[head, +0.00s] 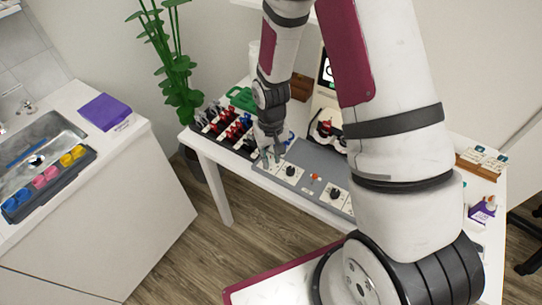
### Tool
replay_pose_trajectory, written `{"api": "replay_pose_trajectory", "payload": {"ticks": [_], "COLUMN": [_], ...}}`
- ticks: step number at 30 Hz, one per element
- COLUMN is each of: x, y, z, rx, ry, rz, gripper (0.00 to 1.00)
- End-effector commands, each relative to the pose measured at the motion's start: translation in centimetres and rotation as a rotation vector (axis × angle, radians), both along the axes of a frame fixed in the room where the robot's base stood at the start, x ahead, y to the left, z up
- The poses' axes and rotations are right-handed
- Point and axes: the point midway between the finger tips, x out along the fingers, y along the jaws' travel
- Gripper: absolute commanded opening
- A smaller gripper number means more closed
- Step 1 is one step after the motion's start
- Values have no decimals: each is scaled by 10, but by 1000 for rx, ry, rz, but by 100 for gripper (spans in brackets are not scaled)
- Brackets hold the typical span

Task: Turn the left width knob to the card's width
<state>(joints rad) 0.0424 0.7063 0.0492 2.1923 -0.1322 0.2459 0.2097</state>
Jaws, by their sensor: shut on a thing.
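The grey control panel (318,164) lies on the white table. My gripper (271,161) points down at the panel's left end. Its fingers are closed around a small knob there, which looks to be the left width knob; they hide most of it. A black knob (291,171) on a white plate is just right of my gripper. A red-topped control (315,177) and another black knob (334,193) sit further right. White cards (485,157) stand in a wooden holder (478,167) at the table's right; their writing is too small to read.
A red and black device (325,130) stands behind the panel. My arm hides the table's middle right. A purple box (484,209) is at right.

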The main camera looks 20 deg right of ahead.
Motion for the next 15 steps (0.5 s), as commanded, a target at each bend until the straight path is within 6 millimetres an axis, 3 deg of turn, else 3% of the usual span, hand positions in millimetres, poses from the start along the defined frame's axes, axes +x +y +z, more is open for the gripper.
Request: {"api": "replay_pose_trajectory", "payload": {"ticks": [15], "x": [0], "y": [1], "z": [0], "rx": [1], "ry": [-2], "rz": [334], "gripper": [0]}}
